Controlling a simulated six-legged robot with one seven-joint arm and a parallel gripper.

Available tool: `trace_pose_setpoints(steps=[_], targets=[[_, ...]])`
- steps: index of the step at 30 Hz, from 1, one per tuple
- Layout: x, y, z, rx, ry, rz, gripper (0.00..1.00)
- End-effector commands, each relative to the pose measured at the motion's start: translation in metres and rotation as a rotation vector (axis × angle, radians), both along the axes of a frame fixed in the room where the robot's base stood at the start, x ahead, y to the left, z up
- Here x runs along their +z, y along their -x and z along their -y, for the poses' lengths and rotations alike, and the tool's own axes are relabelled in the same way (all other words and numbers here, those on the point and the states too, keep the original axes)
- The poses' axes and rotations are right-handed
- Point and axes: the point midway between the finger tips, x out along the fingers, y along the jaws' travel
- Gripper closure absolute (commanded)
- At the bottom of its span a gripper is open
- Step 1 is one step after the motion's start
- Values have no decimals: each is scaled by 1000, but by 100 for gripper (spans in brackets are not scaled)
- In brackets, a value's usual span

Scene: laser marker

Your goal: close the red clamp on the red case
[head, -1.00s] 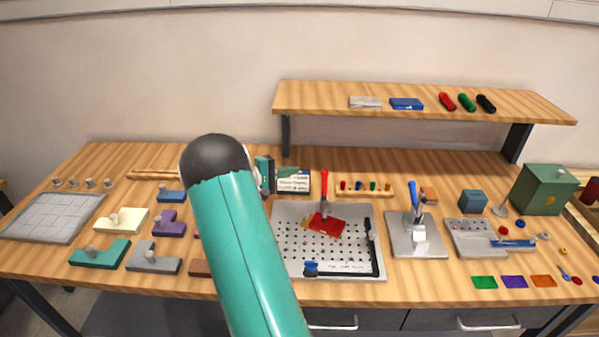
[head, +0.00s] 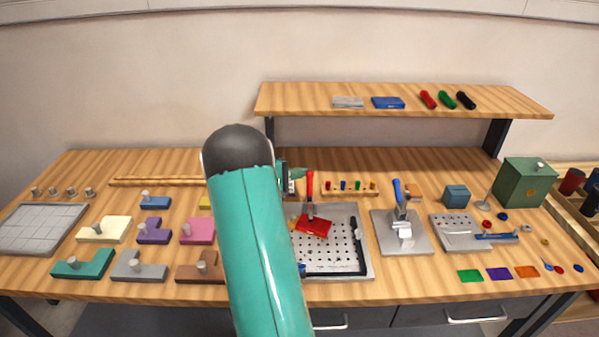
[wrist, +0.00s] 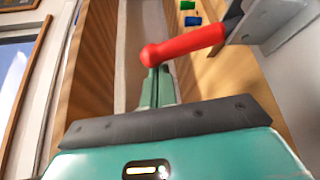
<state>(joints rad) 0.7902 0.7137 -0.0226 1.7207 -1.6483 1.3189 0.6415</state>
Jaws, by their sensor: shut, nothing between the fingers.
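The red case (head: 313,227) lies on the perforated plate (head: 335,258) at the bench's middle. The red clamp's handle (head: 310,185) stands upright at the case's back edge, so the clamp looks open. In the wrist view the red handle (wrist: 190,44) lies across the picture just past my fingertips. My gripper (wrist: 155,82) is shut and empty, its tips close to the handle's rounded end; I cannot tell if they touch. In the head view only a green finger part (head: 298,173) shows, left of the handle; my arm hides the rest.
A blue-handled clamp (head: 398,192) stands on a grey plate to the right. A rack of small coloured pegs (head: 350,188) sits behind the perforated plate. A wooden shelf (head: 400,99) spans above the back. Coloured blocks lie at left.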

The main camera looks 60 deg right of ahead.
Motion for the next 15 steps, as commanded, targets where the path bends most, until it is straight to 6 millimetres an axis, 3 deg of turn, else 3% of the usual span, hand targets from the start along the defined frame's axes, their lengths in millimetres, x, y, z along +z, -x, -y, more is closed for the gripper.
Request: trace_pose_setpoints(steps=[8,15], targets=[[1,-1,-3,2,25,12,100],[9,5,-16,3,192,92,100]])
